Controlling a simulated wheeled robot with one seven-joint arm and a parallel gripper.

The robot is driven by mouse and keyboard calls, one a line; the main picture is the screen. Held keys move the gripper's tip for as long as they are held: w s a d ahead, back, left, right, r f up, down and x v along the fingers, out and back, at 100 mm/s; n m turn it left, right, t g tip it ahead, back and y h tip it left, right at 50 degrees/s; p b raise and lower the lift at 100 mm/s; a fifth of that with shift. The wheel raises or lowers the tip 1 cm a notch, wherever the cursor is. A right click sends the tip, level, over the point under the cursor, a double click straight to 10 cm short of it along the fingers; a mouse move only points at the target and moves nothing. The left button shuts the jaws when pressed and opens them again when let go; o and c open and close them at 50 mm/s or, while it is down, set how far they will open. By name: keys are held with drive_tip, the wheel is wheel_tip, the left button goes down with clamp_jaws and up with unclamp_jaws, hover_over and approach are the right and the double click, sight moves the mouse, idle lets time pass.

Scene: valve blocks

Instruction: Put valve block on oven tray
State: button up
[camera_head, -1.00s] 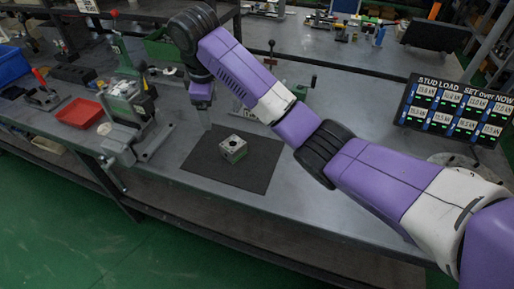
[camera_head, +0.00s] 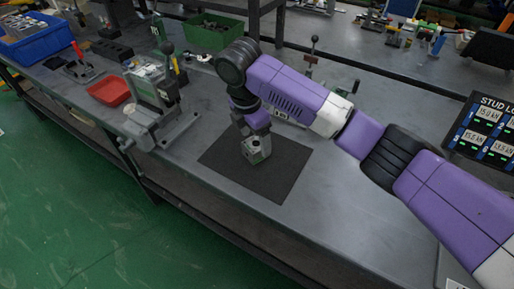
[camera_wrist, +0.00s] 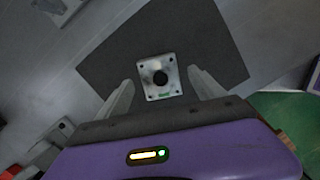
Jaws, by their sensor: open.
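The valve block (camera_head: 257,149) is a small grey-green metal cube with a dark round hole in its top. It sits on a dark mat (camera_head: 282,178) on the workbench. In the wrist view the block (camera_wrist: 159,77) lies between the two finger tips, with a gap on each side. My gripper (camera_wrist: 163,92) is open and points down over the block. In the head view my gripper (camera_head: 250,132) is just above the block and partly hides it. I cannot make out an oven tray for certain in these views.
A grey clamp fixture (camera_head: 160,115) stands left of the mat. A red tray (camera_head: 109,91), a blue bin (camera_head: 38,37) and a green crate (camera_head: 213,31) stand farther off. A display board (camera_head: 487,130) is at the right. The bench right of the mat is clear.

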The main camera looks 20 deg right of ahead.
sight(256, 144)
drive_tip(key=shift+d+f, duration=0.2)
drive_tip(key=shift+f, duration=1.3)
drive_tip(key=shift+c, duration=0.2)
clamp_jaws()
